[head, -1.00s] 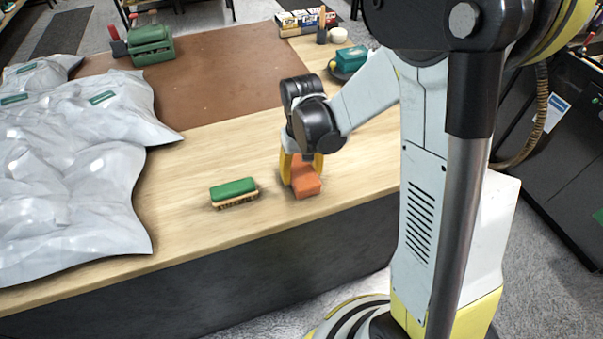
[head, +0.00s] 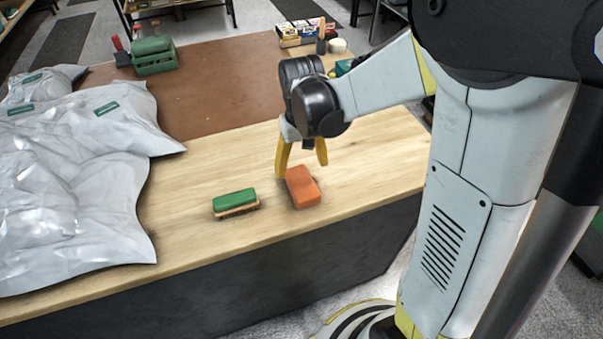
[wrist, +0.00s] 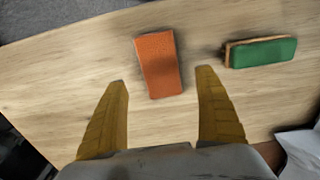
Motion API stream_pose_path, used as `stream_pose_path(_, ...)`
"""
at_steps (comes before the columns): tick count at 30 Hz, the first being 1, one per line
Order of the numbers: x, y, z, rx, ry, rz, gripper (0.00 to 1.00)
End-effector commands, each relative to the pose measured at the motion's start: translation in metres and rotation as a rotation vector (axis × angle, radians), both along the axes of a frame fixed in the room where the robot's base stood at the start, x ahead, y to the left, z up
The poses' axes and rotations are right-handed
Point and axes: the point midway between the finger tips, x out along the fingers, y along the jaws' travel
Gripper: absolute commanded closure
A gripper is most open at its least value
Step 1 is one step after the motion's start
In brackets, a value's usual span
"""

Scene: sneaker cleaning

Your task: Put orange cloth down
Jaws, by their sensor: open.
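The orange cloth (head: 303,188), a folded block shape, lies on the light wooden table near its front edge. It also shows in the wrist view (wrist: 158,64), just beyond the fingertips and between their lines. My gripper (head: 300,170) is open, with its yellow fingers above and behind the cloth in the head view. In the wrist view my gripper (wrist: 162,82) is empty, with a wide gap between the fingers. The cloth appears apart from both fingers.
A green-topped brush (head: 235,202) lies left of the cloth. Grey plastic bags (head: 75,190) cover the table's left side. A brown mat (head: 200,95) lies behind. A green caddy (head: 153,56) and small boxes (head: 303,33) stand at the back. Bare wood lies right of the cloth.

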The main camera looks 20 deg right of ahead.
Motion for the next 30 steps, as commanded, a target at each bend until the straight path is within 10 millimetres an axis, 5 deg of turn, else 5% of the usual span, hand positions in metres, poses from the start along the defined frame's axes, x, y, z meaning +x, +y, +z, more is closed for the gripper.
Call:
stream_pose_path(3, 0.0, 0.0, 0.025, 0.0, 0.0, 0.0, 0.19)
stream_pose_path(12, -0.009, 0.0, 0.059, 0.0, -0.041, 0.0, 0.19)
stream_pose_path(21, -0.071, 0.0, 0.121, 0.0, -0.328, 0.0, 0.19)
stream_pose_path(30, -0.119, 0.0, 0.139, 0.0, -0.575, 0.0, 0.19)
